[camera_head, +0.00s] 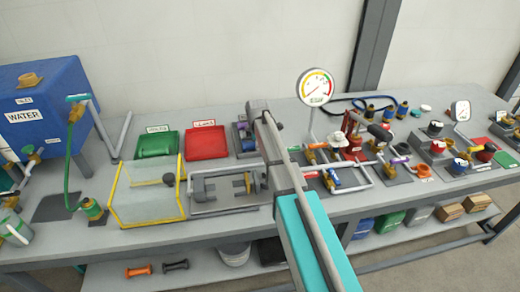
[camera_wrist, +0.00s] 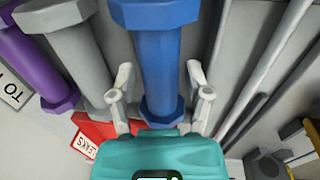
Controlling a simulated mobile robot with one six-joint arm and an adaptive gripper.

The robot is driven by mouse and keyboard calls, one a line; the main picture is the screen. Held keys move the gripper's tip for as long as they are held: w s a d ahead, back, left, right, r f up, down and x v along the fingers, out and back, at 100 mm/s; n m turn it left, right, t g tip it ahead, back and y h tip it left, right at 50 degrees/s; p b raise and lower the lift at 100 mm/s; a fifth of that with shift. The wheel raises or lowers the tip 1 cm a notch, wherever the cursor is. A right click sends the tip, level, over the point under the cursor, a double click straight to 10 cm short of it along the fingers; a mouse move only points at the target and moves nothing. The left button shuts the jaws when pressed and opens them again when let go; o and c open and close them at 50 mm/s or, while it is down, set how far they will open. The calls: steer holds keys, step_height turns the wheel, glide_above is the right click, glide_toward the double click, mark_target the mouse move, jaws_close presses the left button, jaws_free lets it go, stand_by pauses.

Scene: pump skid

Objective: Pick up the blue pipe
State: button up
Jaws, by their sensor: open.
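The blue pipe (camera_wrist: 160,60) shows in the wrist view, running from the top edge down to a flanged end with a hexagonal rim. My gripper (camera_wrist: 162,98) is open, with one finger on each side of the pipe near its lower flange. I cannot tell whether the fingers touch it. My teal gripper body hides what lies below the flange. In the head view my arm reaches over the bench, and its gripper and the blue pipe cannot be made out clearly.
A grey pipe (camera_wrist: 82,50) stands close left of the blue one, with a purple pipe (camera_wrist: 38,65) beyond it. A red tray (camera_head: 206,142) and a green tray (camera_head: 157,144) lie on the bench. A clear yellow-edged guard (camera_head: 146,203) stands in front. A gauge (camera_head: 315,87) rises right of my arm.

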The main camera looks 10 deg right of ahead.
steer(key=shift+f, duration=0.45)
stand_by(0.3)
jaws_close()
